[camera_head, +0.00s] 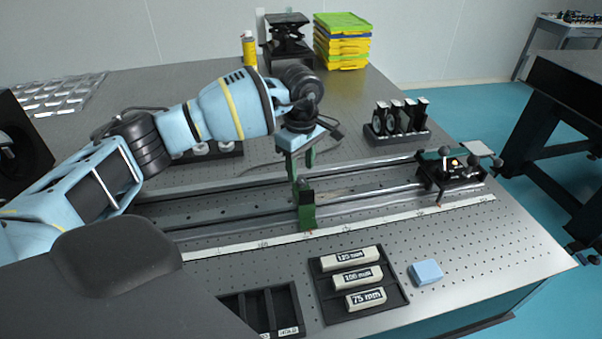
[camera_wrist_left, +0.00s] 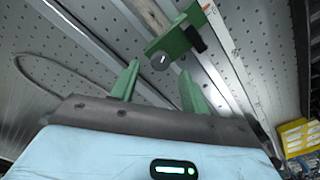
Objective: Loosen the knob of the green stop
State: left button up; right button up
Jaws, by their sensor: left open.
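The green stop (camera_head: 307,217) stands on the rail in the middle of the table, with a dark top part. In the left wrist view the green stop (camera_wrist_left: 181,43) shows its round dark grey knob (camera_wrist_left: 162,61) with a pale mark, and a black block on its other side. My left gripper (camera_head: 301,170) is above the stop, pointing down. Its two green fingers are open and empty. In the wrist view the knob appears between and just beyond the fingertips (camera_wrist_left: 159,72); I cannot tell the exact gap. My right gripper is out of view.
Twin rails (camera_head: 370,187) run across the table, with a ruler strip (camera_head: 345,222) in front. A dark carriage (camera_head: 452,178) sits at their right end. A black tray (camera_head: 327,301) of labelled blocks and a blue block (camera_head: 426,272) lie in front. Mounted optics (camera_head: 398,118) stand behind.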

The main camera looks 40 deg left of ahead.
aim_at(301, 179)
pick_arm(q)
jog(key=shift+r, duration=2.25)
